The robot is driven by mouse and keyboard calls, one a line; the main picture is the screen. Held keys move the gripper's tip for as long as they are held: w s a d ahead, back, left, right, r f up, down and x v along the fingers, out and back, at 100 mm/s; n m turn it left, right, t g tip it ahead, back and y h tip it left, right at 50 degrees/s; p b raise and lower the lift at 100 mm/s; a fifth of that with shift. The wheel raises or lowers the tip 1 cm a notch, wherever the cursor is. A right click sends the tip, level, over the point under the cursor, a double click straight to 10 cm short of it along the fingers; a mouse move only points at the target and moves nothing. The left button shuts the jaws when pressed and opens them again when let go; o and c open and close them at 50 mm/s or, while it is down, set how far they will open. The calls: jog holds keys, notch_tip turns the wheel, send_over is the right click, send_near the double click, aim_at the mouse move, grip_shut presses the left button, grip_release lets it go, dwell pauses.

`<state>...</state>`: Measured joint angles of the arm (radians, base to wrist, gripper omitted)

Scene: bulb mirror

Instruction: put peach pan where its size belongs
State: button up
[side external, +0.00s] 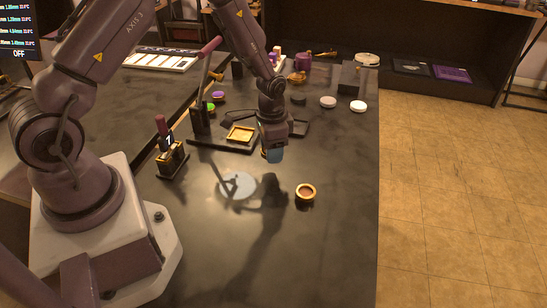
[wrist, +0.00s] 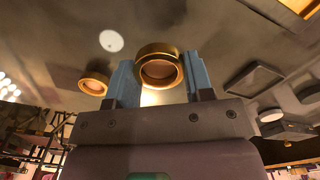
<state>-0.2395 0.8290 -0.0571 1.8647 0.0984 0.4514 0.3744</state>
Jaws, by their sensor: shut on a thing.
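My gripper (side external: 273,155) hangs above the dark table in the side view, its blue fingers pointing down. In the wrist view its two blue fingers (wrist: 158,80) are shut on a round gold-rimmed pan (wrist: 159,70) with a peach-brown filling. In the side view only a gold sliver of this held pan shows beside the fingers. A second gold-rimmed round pan (side external: 306,193), with a brownish filling, is apart from the gripper, nearer the camera. It also shows in the wrist view (wrist: 93,84). I cannot tell by colour alone which pan is the peach one.
A pale round disc (side external: 237,186) lies left of the second pan. A lever press (side external: 201,118) and a square gold tray (side external: 241,134) stand behind. A small stand (side external: 171,160) with a red knob is at left. The front table is clear.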

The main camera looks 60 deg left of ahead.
aim_at(274, 167)
jog(key=shift+w+f, duration=0.15)
jog(key=shift+f, duration=0.8)
jog(key=shift+w+f, duration=0.15)
jog(key=shift+f, duration=0.75)
jog(key=shift+f, duration=0.1)
jog(key=o, duration=0.9)
